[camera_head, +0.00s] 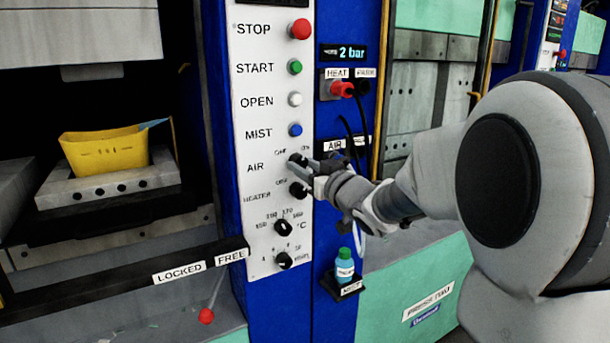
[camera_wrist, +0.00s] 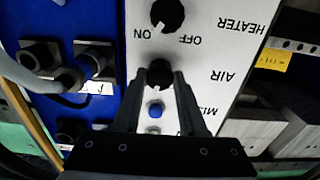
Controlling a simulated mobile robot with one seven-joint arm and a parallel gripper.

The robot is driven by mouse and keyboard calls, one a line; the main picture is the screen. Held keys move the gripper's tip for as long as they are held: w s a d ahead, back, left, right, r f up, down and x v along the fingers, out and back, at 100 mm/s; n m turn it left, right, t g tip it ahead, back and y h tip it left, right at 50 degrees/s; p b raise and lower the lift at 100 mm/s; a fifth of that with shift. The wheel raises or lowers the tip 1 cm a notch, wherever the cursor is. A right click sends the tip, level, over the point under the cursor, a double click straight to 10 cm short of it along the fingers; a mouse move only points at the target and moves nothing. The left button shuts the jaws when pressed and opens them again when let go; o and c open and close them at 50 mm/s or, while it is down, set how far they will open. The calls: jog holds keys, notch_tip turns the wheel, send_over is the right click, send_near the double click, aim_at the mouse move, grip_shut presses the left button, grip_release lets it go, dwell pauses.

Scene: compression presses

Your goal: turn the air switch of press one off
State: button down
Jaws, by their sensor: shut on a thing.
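The black air switch (camera_head: 297,159) is a small knob beside the word AIR on the white control panel (camera_head: 258,205). My gripper (camera_head: 308,170) reaches in from the right, with its fingertips at this knob. In the wrist view, which shows the panel upside down, the air switch (camera_wrist: 159,76) sits between the two fingers of my gripper (camera_wrist: 158,85), and they are shut on it.
The heater switch (camera_head: 298,189) is close below, and the blue mist button (camera_head: 295,130) is above. The red stop button (camera_head: 300,29) is at the panel's top. Red and black plugs (camera_head: 342,89) and cables are to the right. A bottle (camera_head: 344,265) stands on a small shelf.

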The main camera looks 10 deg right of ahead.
jog(key=shift+n+b, duration=3)
jog(key=shift+n, duration=1.3)
jog(key=shift+r, duration=0.1)
jog(key=shift+c, duration=2.3)
grip_release()
jog(key=shift+s+d, duration=0.1)
